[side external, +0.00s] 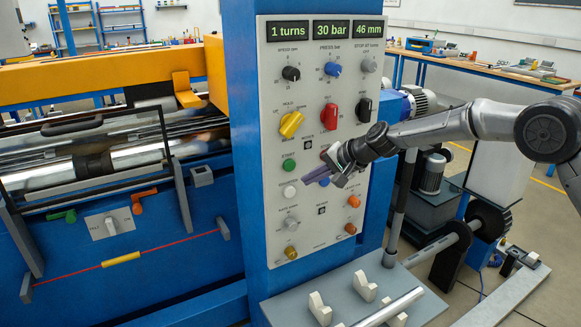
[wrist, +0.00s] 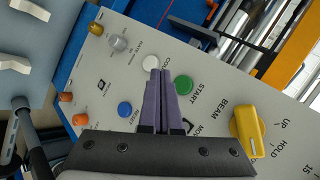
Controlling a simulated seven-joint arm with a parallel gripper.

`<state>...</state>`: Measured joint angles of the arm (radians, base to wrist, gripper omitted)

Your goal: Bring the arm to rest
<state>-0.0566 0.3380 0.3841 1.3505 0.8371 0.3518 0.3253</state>
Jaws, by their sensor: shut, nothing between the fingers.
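My gripper (side external: 310,179) reaches in from the right in the side external view. Its purple fingers are closed together with nothing between them. They are in front of the lower middle of the light grey control panel (side external: 275,125). In the wrist view the shut fingertips (wrist: 160,73) point between the white button (wrist: 150,63) and the green START button (wrist: 184,85). I cannot tell whether they touch the panel.
Displays (side external: 331,29) read 1 turns, 30 bar and 46 mm. A yellow HOLD knob (side external: 291,125) and a red knob (side external: 330,117) stick out from the panel. Below is a grey shelf (side external: 345,285) with white brackets. Motors (side external: 432,172) stand right of the blue column.

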